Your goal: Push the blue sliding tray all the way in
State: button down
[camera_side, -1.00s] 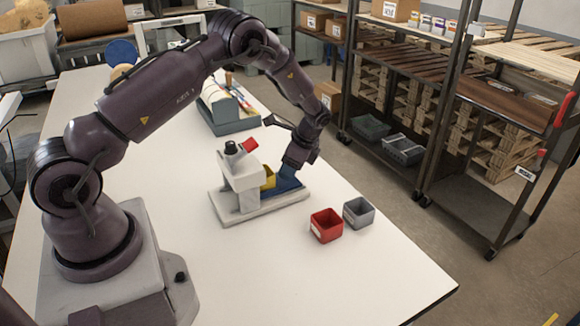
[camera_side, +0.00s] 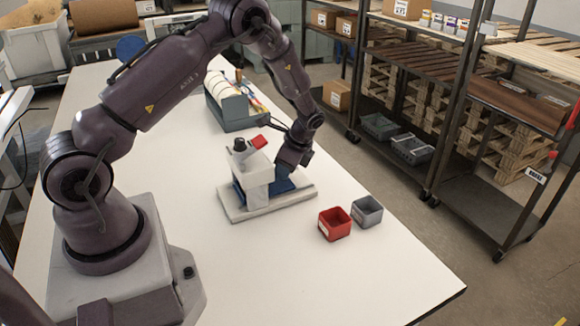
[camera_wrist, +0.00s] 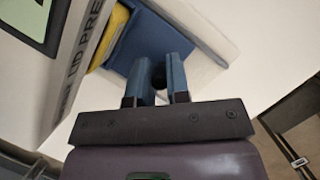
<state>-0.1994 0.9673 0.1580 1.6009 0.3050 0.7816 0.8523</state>
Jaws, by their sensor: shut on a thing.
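The blue sliding tray (camera_side: 284,187) lies on the pale base of a small press (camera_side: 254,168). Part of it sits under the press head, and some blue also shows left of the press column. In the wrist view the tray (camera_wrist: 150,38) has a yellow piece (camera_wrist: 107,33) on it, partly hidden by the press. My gripper (camera_wrist: 157,75) is shut on a dark round knob (camera_wrist: 158,78) at the tray's outer end. In the side view my gripper (camera_side: 286,177) is low over that end, right beside the press, and hides part of the tray.
A red bin (camera_side: 335,224) and a grey bin (camera_side: 367,211) stand on the white table right of the press. A grey-blue rack (camera_side: 231,105) stands behind it. The table's front area is clear. Shelving stands beyond the right edge.

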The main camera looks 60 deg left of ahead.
jog(key=shift+s+a, duration=0.1)
jog(key=shift+s, duration=0.1)
jog(key=c, duration=1.1)
grip_release()
jog(key=v, duration=1.3)
jog(key=shift+w, duration=0.15)
